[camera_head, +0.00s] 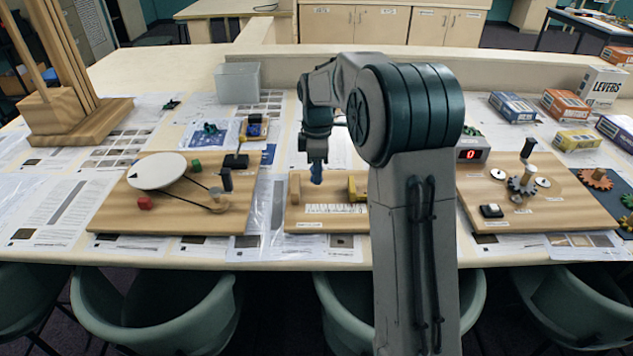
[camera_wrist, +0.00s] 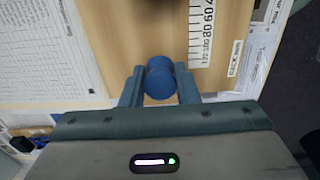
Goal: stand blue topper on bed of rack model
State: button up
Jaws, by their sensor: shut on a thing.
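The blue topper (camera_head: 316,178) is a small round blue piece below my gripper (camera_head: 316,162). In the wrist view the topper (camera_wrist: 160,82) sits between the two fingers of my gripper (camera_wrist: 160,72), which are shut on it. The rack model (camera_head: 310,227) is a light wooden board with a white printed scale, a tan block at its left and a yellow block at its right. Its board (camera_wrist: 150,35) also shows in the wrist view with a RACK label. The topper is over the board; whether it touches the bed I cannot tell. My arm hides the board's right part.
A wooden board with a white disc (camera_head: 157,171) lies to the left, and a gear board (camera_head: 560,205) to the right. A red digital display (camera_head: 470,153) stands behind. A clear bin (camera_head: 237,82) is at the back. Green chairs (camera_head: 150,310) line the front edge.

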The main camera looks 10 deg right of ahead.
aim_at(317, 193)
jog(key=shift+a+f, duration=0.1)
jog(key=shift+f, duration=2)
jog(key=shift+f, duration=0.25)
jog(key=o, duration=0.9)
jog(key=shift+r, duration=0.1)
jog(key=shift+o, duration=0.2)
